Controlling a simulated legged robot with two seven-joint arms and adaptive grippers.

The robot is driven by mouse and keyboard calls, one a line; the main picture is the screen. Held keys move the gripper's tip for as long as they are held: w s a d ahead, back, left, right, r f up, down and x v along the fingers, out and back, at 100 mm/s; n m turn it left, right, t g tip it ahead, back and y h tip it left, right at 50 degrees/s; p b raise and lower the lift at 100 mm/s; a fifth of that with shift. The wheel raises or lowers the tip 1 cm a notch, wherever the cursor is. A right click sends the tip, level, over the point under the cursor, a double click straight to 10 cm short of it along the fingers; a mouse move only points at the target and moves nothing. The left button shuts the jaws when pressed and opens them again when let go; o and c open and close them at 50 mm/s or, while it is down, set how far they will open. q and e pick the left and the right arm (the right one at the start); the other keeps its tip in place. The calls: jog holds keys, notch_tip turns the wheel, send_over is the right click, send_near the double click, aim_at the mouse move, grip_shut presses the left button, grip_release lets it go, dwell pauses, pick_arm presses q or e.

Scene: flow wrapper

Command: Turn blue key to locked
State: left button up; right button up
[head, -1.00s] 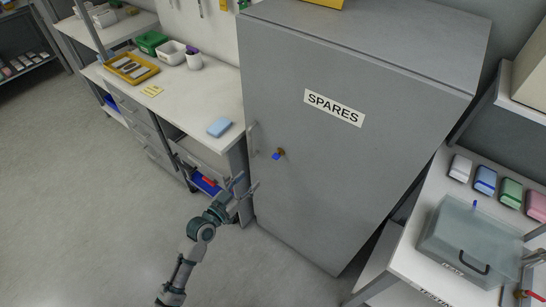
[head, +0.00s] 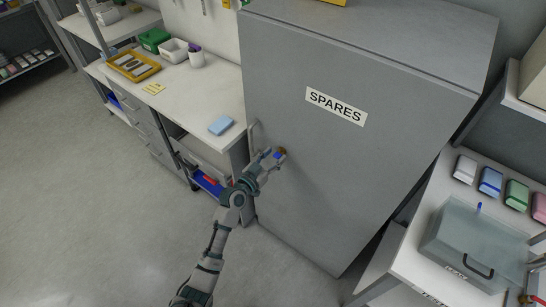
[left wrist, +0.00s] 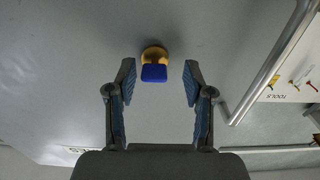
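The blue key (head: 277,155) sits in a brass lock on the grey SPARES cabinet door (head: 330,170), right of the door handle (head: 253,137). In the left wrist view the blue key (left wrist: 154,73) stands in front of its round brass lock (left wrist: 154,54). My left gripper (head: 271,160) is at the lock in the head view. In the left wrist view my left gripper (left wrist: 159,82) is open, with one finger on each side of the key and a gap on both sides. My right gripper (head: 530,299) shows only in part at the lower right edge.
The door handle (left wrist: 275,62) runs close to the right of the gripper in the left wrist view. A workbench (head: 190,95) with an open drawer stands left of the cabinet. A bench with a clear lidded box (head: 470,240) stands at the right.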

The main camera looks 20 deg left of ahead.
pick_arm(q)
jog(key=shift+d+r, duration=0.1)
jog(key=shift+d, duration=0.45)
grip_shut()
jog(key=shift+a, duration=0.4)
jog(key=n+p, duration=0.4)
jog(key=n, duration=0.5)
jog(key=n+p, duration=0.1)
jog(key=n, duration=0.3)
jog(key=shift+n, duration=0.4)
jog(key=shift+f+n+p, duration=0.15)
jog(key=shift+n+p, duration=0.2)
jog(key=shift+n, duration=0.75)
jog(key=shift+f+n+p, duration=0.15)
jog(key=shift+n+p, duration=0.15)
jog(key=shift+n, duration=0.8)
pick_arm(e)
notch_tip(320, 180, down, 17)
jog(key=s, duration=0.1)
jog(key=shift+s+d+g, duration=0.25)
jog(key=shift+d+g, duration=0.05)
jog(key=shift+d, duration=0.15)
pick_arm(q)
jog(key=shift+a, duration=0.1)
pick_arm(e)
jog(key=shift+f, duration=0.1)
